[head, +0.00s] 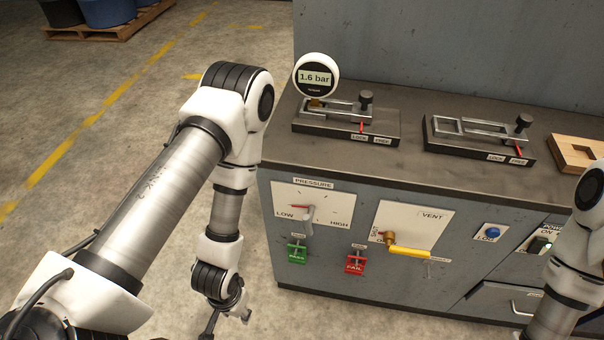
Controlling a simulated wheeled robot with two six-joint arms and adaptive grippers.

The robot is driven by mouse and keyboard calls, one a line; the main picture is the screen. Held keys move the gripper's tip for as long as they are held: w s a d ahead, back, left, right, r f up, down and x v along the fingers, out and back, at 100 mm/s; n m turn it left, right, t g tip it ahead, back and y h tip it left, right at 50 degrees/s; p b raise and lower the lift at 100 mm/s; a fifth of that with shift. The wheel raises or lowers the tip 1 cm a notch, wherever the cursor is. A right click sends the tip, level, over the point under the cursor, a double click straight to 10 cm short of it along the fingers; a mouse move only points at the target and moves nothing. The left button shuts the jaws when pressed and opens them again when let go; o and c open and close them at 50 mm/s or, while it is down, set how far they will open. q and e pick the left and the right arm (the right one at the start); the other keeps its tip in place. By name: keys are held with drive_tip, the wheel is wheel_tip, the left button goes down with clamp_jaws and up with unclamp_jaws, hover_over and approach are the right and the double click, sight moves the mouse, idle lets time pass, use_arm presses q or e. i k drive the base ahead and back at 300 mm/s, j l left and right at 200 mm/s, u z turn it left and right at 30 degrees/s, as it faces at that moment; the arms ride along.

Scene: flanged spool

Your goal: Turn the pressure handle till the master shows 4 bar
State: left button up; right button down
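The master gauge (315,76), round with a white rim, stands in the left fixture on the bench and reads 1.6 bar. The pressure handle (308,216) is a small grey lever on a white plate marked PRESSURE, LOW and HIGH, on the cabinet front. Its red pointer (299,206) points left, on the LOW side. My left gripper (229,320) hangs low, left of the cabinet and apart from the handle. Its fingers look spread and empty, near the bottom edge of the picture. My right arm shows at the right edge; its gripper is out of view.
The vent plate (410,223) with a yellow lever (410,252) is right of the pressure plate. A second, empty fixture (478,138) and a wooden block (577,153) are on the bench.

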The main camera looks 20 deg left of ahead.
sight(307, 218)
drive_tip(key=u, duration=0.6)
drive_tip(key=j+u, duration=0.2)
drive_tip(key=j, duration=1.25)
